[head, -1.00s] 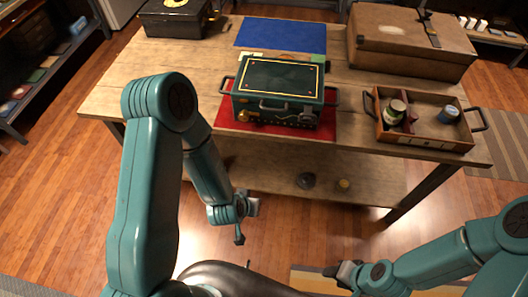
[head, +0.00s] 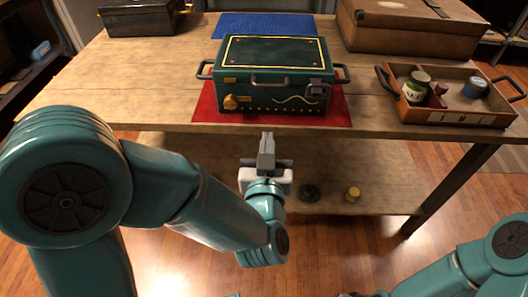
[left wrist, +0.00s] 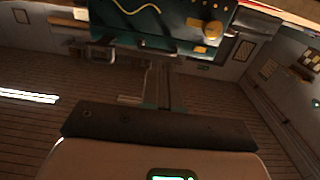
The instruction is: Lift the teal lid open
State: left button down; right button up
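The teal lid (head: 275,53) is the dark teal top of a chest, with a yellow outline, and lies flat and closed. The chest (head: 290,98) sits on a red mat (head: 205,108) and has a front handle, side handles, an orange-yellow knob and a grey latch. My left gripper (head: 267,140) is below and in front of the chest, just off the table's front edge, pointing up at it. Its fingers look together, with nothing between them. In the left wrist view the chest front (left wrist: 165,22) appears upside down above the fingers. My right gripper (head: 350,294) barely shows at the bottom edge.
A divided tray (head: 450,117) with jars stands right of the chest. A brown case (head: 415,30) and a black box (head: 140,18) stand behind, with a blue mat (head: 262,27) between. The table's front edge (head: 170,128) is close to my left gripper. A lower shelf (head: 345,165) holds small items.

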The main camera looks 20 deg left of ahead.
pick_arm(q)
jog(key=p+x, duration=0.2)
jog(key=x, duration=0.7)
jog(key=shift+w, duration=0.3)
jog(key=shift+w+a, duration=0.15)
dwell(1.7)
jog(key=shift+x, duration=3.15)
jog(key=shift+f+b, duration=0.1)
jog(key=shift+b, duration=0.25)
jog(key=shift+s, duration=0.35)
